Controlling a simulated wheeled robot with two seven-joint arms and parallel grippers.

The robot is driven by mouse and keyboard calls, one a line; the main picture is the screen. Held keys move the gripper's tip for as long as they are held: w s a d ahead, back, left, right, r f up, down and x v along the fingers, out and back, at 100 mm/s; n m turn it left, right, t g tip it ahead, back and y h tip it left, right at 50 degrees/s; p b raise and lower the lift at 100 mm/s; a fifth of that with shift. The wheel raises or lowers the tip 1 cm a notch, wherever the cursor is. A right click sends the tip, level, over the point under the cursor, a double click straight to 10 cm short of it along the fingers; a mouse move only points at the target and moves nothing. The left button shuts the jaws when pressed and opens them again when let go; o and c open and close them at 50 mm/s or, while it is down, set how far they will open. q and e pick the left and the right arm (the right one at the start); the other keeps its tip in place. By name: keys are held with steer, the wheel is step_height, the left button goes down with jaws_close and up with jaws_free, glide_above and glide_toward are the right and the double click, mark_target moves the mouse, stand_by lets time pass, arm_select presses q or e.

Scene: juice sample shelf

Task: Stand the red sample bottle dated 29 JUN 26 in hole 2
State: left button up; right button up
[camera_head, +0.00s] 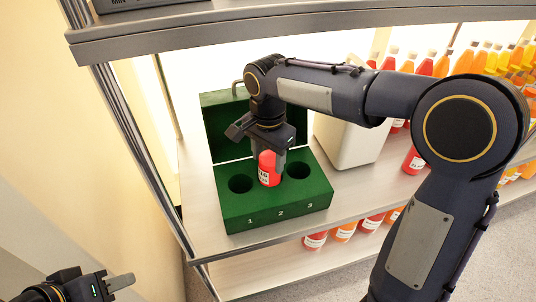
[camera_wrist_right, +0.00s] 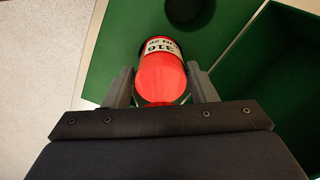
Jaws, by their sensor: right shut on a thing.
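My right gripper (camera_head: 270,150) is shut on a red sample bottle (camera_head: 268,170), whose body and white label show below the fingers. In the right wrist view the bottle (camera_wrist_right: 162,75) sits between both fingers, its label reading "316" and part of a date ending "JUN 26"; the day is not legible. The green box (camera_head: 275,208) has holes numbered 1, 2 and 3. The bottle is at the middle hole, 2; I cannot tell how far its base is inside. Hole 1 (camera_head: 240,184) and hole 3 (camera_head: 298,170) look empty. My left gripper (camera_head: 118,283) is at the lower left, away from the box.
The box's raised lid (camera_head: 226,125) stands behind the holes. A cream-coloured container (camera_head: 345,145) stands right of the box. Several red, orange and yellow bottles (camera_head: 413,160) fill the shelf to the right and the level below. A shelf board (camera_head: 250,25) runs overhead.

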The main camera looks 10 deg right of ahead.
mark_target(268, 166)
steer(key=shift+f+b, duration=0.9)
steer(key=shift+f, duration=0.8)
steer(key=o, duration=1.3)
steer(key=shift+o, duration=0.2)
